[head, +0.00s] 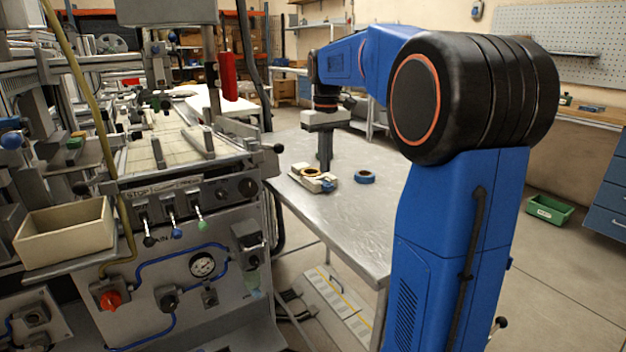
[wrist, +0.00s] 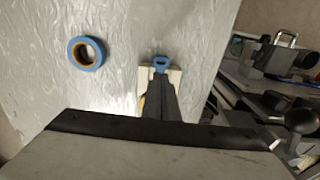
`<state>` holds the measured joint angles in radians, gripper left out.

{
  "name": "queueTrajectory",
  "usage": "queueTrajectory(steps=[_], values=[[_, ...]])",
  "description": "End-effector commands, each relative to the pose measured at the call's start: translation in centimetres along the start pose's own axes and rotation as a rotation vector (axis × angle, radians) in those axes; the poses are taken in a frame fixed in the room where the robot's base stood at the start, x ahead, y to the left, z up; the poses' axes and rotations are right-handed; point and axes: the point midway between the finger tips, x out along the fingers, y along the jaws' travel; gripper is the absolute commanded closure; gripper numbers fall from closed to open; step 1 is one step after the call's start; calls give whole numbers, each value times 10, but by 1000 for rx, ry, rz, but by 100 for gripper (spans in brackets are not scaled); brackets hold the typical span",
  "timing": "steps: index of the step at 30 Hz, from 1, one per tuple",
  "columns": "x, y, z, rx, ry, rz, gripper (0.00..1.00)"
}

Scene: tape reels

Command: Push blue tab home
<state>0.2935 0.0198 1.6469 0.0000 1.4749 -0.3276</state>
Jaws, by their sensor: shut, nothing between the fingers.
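A small cream holder (head: 300,180) with a yellow ring (head: 311,172) on it sits on the metal table. The holder's end (wrist: 175,74) shows in the wrist view, with the blue tab (wrist: 160,64) at that end. The tab also shows small in the head view (head: 328,186). My gripper (head: 325,169) points down, shut and empty, over the holder. In the wrist view its fingers (wrist: 161,80) reach close to the tab and hide most of the holder. I cannot tell whether they touch the tab.
A blue tape reel (head: 364,177) lies on the table (head: 345,218) to the right of the holder, apart from it. A large machine (head: 190,200) stands along the table's left side. The table's front part is clear.

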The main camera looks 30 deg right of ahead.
Motion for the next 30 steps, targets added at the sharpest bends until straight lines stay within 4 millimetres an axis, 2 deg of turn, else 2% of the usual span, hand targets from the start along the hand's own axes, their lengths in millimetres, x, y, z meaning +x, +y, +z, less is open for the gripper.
queueTrajectory(steps=[18,30], values=[[-50,0,0,0,1,0,100],[-57,0,0,0,0,0,100]])
